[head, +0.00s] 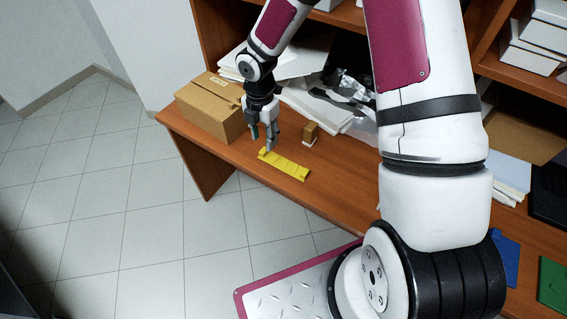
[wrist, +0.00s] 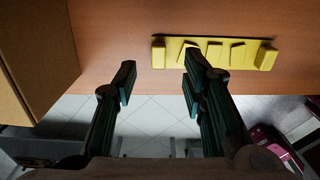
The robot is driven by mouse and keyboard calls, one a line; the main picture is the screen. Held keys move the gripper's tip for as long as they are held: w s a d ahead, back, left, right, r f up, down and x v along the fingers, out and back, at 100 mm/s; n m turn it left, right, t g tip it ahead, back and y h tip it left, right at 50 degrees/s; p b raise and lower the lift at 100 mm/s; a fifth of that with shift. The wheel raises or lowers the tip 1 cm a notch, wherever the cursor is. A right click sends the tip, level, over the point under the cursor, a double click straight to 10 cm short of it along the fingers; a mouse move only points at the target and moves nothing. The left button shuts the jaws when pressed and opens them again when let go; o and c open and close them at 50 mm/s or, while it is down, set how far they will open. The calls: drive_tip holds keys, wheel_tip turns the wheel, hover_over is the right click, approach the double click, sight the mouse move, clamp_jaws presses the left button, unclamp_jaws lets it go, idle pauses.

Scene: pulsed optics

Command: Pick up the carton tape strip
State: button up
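A brown cardboard carton (head: 211,108) stands at the left end of the wooden desk, and its side shows at the left of the wrist view (wrist: 40,55). A lighter band (head: 222,86) on its top looks like the carton tape strip, but it is too small to be sure. My gripper (head: 262,142) is open and empty, to the right of the carton and apart from it. In the wrist view its fingers (wrist: 160,76) are spread, and the right finger overlaps a yellow slotted holder (wrist: 216,43). I cannot tell whether they touch.
The yellow holder (head: 285,166) lies near the desk's front edge. A small brown block (head: 311,130) stands behind it. Papers (head: 318,108) and a crumpled dark bag (head: 345,84) lie further back. Shelves rise behind. The tiled floor (head: 110,200) in front is clear.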

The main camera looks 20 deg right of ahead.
sight(284, 163)
drive_tip(key=f, duration=0.5)
drive_tip(key=shift+w+d+b, duration=0.1)
drive_tip(key=shift+w+b, duration=0.1)
drive_tip(key=shift+b, duration=0.1)
clamp_jaws()
drive_tip(key=shift+r, duration=0.1)
